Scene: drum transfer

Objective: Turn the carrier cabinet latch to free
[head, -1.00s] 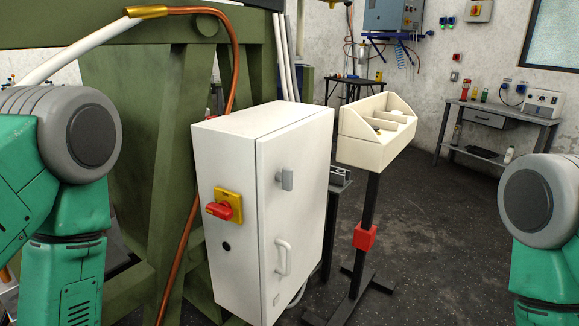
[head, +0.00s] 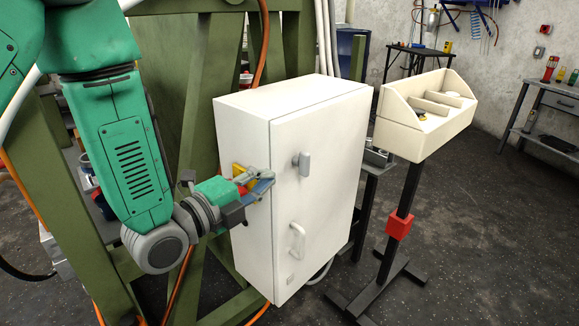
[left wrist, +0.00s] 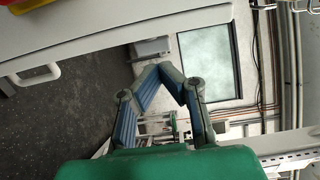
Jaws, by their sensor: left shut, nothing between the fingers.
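The white carrier cabinet (head: 320,200) stands in the middle of the head view with its door closed. A small grey latch (head: 303,164) sits upright on the door, above a white pull handle (head: 297,241). A red and yellow rotary switch (head: 239,172) on the left side face is mostly hidden by my left gripper (head: 266,184). That gripper is in front of the side face, near the door's edge, left of and below the latch; I cannot tell whether it touches the cabinet. In the left wrist view its fingers (left wrist: 160,70) meet, empty. My right gripper is out of view.
A cream bin (head: 425,120) on a black post stands right of the cabinet. A green steel frame (head: 185,110) rises behind and left of it. An orange cable (head: 178,285) runs beside the frame. The dark floor (head: 470,240) is open at the right.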

